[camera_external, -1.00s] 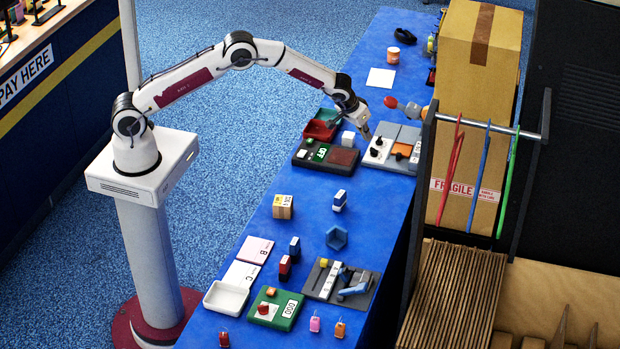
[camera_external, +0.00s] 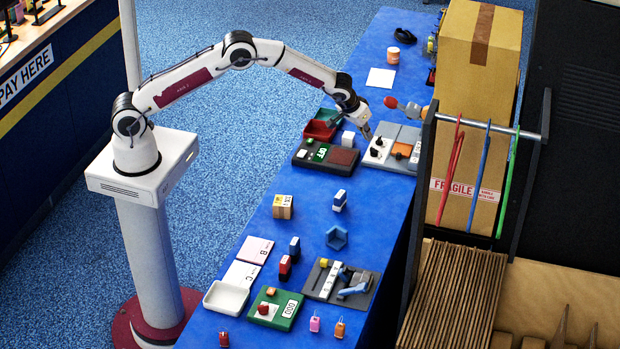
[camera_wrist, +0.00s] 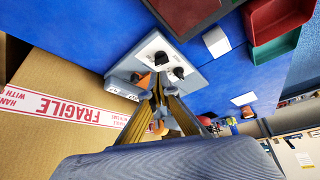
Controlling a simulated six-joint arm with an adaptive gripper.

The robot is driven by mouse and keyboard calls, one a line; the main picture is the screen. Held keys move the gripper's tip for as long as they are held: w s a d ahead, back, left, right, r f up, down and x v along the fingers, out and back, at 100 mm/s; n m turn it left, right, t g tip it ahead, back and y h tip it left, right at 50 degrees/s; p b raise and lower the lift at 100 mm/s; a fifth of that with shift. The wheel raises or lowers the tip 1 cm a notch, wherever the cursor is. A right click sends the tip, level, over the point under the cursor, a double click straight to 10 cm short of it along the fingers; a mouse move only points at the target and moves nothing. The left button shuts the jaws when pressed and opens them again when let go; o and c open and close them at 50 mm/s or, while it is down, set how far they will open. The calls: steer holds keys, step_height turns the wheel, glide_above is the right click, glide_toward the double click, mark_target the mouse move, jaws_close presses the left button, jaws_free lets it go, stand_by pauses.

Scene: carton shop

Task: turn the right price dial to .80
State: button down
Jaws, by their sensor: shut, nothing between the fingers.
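The price dials are two black knobs on a white panel. One dial (camera_wrist: 160,57) sits farther from my fingertips in the wrist view, and the other dial (camera_wrist: 178,72) sits closer to them. Both dials also show in the external view, on the white panel (camera_external: 384,159) at the far part of the table. My gripper (camera_wrist: 159,90) is shut and empty, its fingertips by the panel's edge in the wrist view. In the external view my gripper (camera_external: 366,132) is just above and left of the dials. The dial markings are too small to read.
Next to the dials is an orange piece (camera_external: 402,149) on the grey part of the unit. A dark board with a green display (camera_external: 318,152) and a white block (camera_external: 348,138) stand to the left. A large carton (camera_external: 478,110) and a rack of hanging straps are to the right.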

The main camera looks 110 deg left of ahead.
mark_target(371, 154)
steer(key=shift+f, duration=3.35)
steer(key=shift+w+a, duration=0.2)
steer(key=shift+a, duration=0.35)
steer(key=shift+s+a, duration=0.15)
steer(key=shift+s, duration=0.05)
steer(key=shift+s+d, duration=0.2)
steer(key=shift+d, duration=0.15)
stand_by(0.5)
steer(key=shift+r, duration=0.1)
steer(key=shift+r, duration=2.95)
